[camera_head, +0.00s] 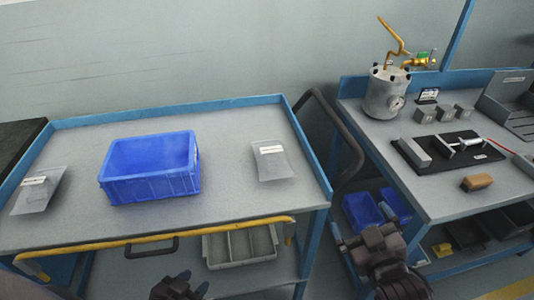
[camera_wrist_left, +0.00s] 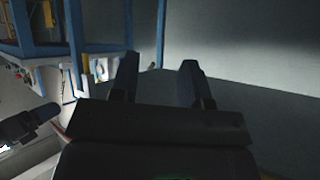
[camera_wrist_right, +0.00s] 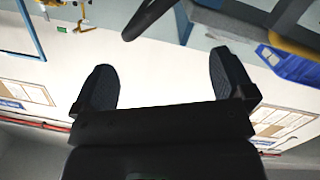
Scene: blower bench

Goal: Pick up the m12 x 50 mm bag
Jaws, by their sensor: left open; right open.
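Two clear bags with white labels lie on the left bench. One bag (camera_head: 38,190) is near its left edge, and the other bag (camera_head: 273,162) is toward its right side. The labels are too small to read, so I cannot tell which is the m12 x 50 mm bag. My left gripper (camera_head: 178,288) is low in front of the bench, apart from both bags. Its open, empty fingers show in the left wrist view (camera_wrist_left: 158,82). My right gripper (camera_head: 375,242) is in front of the gap between the benches. It is open and empty in the right wrist view (camera_wrist_right: 163,88).
A blue crate (camera_head: 150,188) stands between the bags. A yellow rail (camera_head: 150,240) runs along the bench front, above a grey divided tray (camera_head: 240,246). The right bench holds a metal pot (camera_head: 385,95), a black mat with parts (camera_head: 430,160) and a brown block (camera_head: 477,182).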

